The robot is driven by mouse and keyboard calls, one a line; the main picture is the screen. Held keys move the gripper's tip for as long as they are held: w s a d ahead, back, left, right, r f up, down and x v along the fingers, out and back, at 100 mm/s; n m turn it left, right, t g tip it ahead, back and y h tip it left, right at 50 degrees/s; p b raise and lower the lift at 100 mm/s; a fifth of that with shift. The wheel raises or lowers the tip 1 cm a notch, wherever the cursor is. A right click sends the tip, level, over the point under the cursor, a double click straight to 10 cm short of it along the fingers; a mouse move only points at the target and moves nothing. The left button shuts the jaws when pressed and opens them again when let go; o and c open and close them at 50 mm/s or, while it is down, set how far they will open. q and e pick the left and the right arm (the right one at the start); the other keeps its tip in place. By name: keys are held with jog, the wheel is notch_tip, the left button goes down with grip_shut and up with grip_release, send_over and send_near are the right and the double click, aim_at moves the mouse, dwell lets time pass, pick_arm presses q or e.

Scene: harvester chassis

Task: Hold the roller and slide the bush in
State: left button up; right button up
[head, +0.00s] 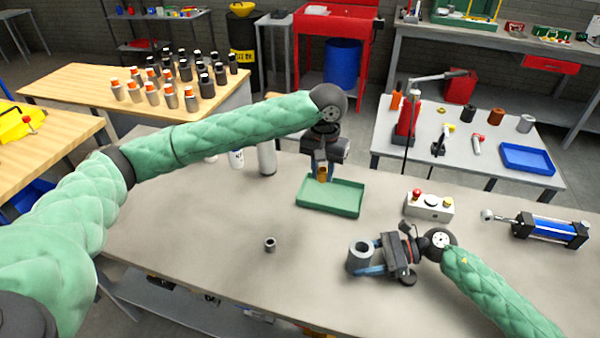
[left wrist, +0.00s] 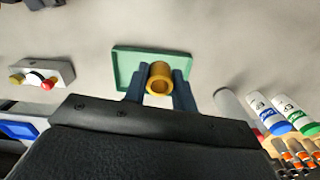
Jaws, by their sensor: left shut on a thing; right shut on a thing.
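My left gripper (head: 321,174) is shut on a brass-coloured bush (head: 323,175) and holds it above the green tray (head: 330,210). In the left wrist view the bush (left wrist: 160,80) shows its open round end between the two blue fingers, with the tray (left wrist: 126,68) behind it. My right gripper (head: 367,261) is shut on a grey hollow roller (head: 360,255), which stands upright with its bore facing up on the bench at the right. The bush and the roller are well apart. Whether the roller touches the bench is hard to tell.
A small dark grey ring-shaped part (head: 270,244) stands on the grey bench at the front middle. A control box (head: 429,205) with buttons and a blue cylinder (head: 550,230) lie at the right. Bottles (head: 266,158) stand behind my left arm. The bench's left part is clear.

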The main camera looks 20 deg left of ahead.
pick_arm(q)
jog(key=s+d+m, duration=0.2)
jog(key=s+d, duration=0.3)
jog(key=d, duration=0.4)
jog(key=m, duration=0.2)
send_over(363, 241)
jog(key=s, duration=0.2)
notch_tip(363, 241, down, 2)
jog(key=shift+f+n, duration=0.15)
jog(key=shift+n, duration=0.25)
jog(key=shift+f, duration=0.1)
jog(key=shift+f, duration=1.9)
jog(key=shift+f, duration=0.6)
jog(key=o, duration=1.1)
